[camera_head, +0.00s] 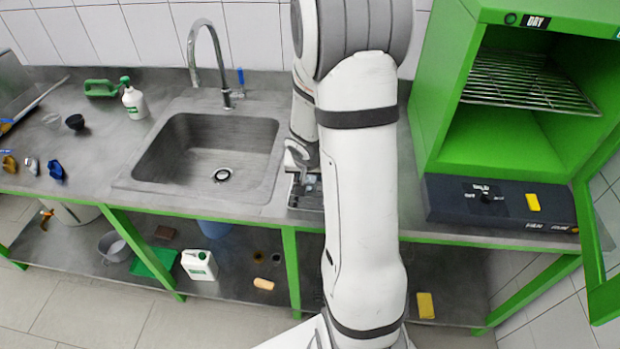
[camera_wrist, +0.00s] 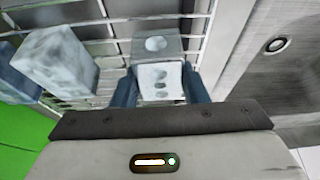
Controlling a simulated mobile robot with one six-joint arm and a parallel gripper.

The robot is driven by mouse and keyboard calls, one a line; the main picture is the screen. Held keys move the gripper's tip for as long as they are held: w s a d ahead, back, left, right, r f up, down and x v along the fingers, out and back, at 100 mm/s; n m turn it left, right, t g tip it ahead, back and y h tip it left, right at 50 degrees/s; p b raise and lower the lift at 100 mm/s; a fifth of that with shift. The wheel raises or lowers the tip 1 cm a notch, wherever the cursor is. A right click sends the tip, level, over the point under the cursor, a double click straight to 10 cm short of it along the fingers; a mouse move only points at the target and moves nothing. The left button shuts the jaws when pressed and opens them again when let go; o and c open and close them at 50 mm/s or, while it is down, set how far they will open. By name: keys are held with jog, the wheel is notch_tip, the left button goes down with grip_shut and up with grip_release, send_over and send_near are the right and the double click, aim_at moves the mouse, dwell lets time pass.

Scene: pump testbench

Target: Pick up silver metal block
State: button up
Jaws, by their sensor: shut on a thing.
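In the wrist view my gripper (camera_wrist: 161,90) is shut on a silver metal block (camera_wrist: 158,47) with round holes in its faces. One dark blue finger lies on each side of the block. The block is over a wire rack (camera_wrist: 112,32); I cannot tell whether it still touches the rack. In the head view my arm hides most of the gripper and the block, beside the sink's right edge.
A second grey block (camera_wrist: 55,62) sits left of my gripper in the wrist view, with another at the far left edge. The sink (camera_head: 208,150) is left of my arm. A green drying oven (camera_head: 500,150) with an open door stands right.

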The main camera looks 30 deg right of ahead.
jog(key=c, duration=0.5)
